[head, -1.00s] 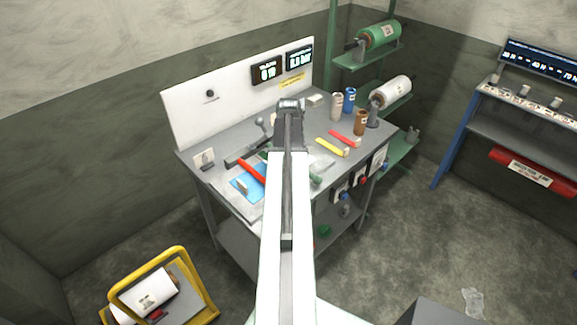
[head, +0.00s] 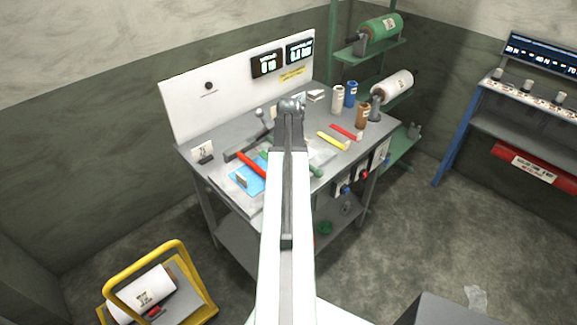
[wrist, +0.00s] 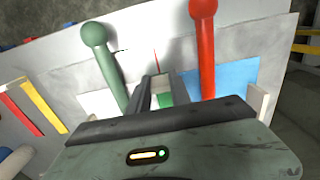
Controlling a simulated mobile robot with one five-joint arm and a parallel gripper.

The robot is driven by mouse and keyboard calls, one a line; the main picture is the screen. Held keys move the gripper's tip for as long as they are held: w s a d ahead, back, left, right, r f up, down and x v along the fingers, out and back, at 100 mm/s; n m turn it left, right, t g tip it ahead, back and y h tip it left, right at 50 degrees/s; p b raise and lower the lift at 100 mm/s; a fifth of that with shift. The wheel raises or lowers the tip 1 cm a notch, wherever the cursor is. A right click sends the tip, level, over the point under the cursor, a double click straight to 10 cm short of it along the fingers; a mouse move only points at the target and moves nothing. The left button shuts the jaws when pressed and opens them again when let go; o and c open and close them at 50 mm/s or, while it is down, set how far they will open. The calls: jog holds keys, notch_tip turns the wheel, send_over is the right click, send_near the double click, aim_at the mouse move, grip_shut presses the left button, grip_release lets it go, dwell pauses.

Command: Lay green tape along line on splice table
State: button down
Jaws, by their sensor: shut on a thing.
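In the wrist view, the two dark fingers of my gripper (wrist: 152,92) are close together, shut on a small green piece (wrist: 165,99) that shows between them; it looks like the green tape. A thin red line (wrist: 156,60) on the pale table surface lies just beyond the fingertips. A green rounded handle (wrist: 108,60) is left of the fingers and a red handle (wrist: 203,50) is right of them. In the head view, my arm covers the middle of the splice table (head: 215,150) and hides the fingertips.
A blue sheet (head: 248,180) lies under the red handle (head: 252,165). A yellow strip (head: 333,141), a red strip (head: 346,132) and upright cylinders (head: 338,100) occupy the table's right side. A white backboard (head: 215,95) stands behind. Floor (head: 420,235) at right is mostly clear.

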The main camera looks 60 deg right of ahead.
jog(key=shift+f, duration=0.2)
jog(key=c, duration=1.1)
grip_release()
notch_tip(320, 180, up, 8)
jog(key=p, duration=0.8)
jog(key=shift+r, duration=0.1)
jog(key=shift+f, duration=0.2)
